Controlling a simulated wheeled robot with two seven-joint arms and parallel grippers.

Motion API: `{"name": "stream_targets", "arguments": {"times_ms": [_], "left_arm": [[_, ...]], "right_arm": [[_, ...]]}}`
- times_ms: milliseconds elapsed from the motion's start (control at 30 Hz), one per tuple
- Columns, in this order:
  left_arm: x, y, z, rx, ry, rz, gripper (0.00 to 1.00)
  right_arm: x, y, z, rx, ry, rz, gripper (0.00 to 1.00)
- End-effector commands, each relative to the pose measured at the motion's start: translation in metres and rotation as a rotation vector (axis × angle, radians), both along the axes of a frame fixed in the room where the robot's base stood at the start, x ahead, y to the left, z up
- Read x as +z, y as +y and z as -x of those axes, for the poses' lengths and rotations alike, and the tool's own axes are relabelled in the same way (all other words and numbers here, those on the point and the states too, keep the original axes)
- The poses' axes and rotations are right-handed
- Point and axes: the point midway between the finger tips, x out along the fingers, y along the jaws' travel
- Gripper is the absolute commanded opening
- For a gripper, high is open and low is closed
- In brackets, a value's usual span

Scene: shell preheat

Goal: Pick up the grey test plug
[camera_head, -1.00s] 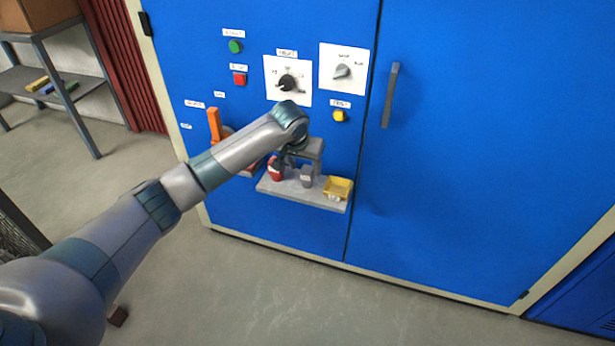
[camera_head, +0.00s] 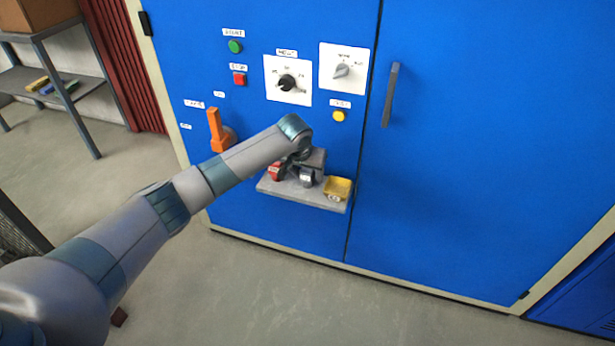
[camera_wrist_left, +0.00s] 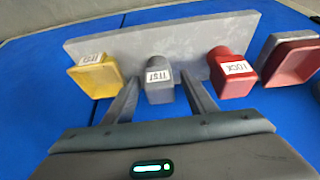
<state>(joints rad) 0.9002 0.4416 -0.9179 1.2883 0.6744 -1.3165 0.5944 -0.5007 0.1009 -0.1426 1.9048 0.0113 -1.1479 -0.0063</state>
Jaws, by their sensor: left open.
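The grey test plug (camera_wrist_left: 158,82) stands on a small grey shelf (camera_wrist_left: 130,38), with a white TEST label facing the left wrist camera. In the head view the grey plug (camera_head: 307,180) shows just below my left gripper (camera_head: 299,178). In the left wrist view my left gripper (camera_wrist_left: 160,98) is open, with one finger on each side of the plug. I cannot tell whether a finger touches it. My right gripper is not in view.
A red tray-like part (camera_wrist_left: 292,60) is farther right. The blue cabinet (camera_head: 470,150) carries buttons, knobs and an orange lever (camera_head: 215,128).

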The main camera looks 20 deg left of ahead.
Motion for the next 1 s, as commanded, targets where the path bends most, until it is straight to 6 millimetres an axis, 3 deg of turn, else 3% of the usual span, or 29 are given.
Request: {"name": "stream_targets", "arguments": {"times_ms": [33,233,667,933,1000], "left_arm": [[0.0,0.0,0.0,0.0,0.0,0.0,0.52],[0.0,0.0,0.0,0.0,0.0,0.0,0.06],[0.006,0.0,-0.001,0.001,-0.001,0.0,0.06],[0.041,-0.001,-0.001,-0.001,-0.004,0.002,0.06],[0.047,-0.009,0.006,-0.004,-0.002,0.002,0.06]], "right_arm": [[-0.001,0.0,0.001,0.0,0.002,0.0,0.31],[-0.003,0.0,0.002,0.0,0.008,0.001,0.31],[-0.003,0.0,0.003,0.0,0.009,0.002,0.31],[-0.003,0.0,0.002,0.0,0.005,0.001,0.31],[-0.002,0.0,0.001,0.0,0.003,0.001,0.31]]}}
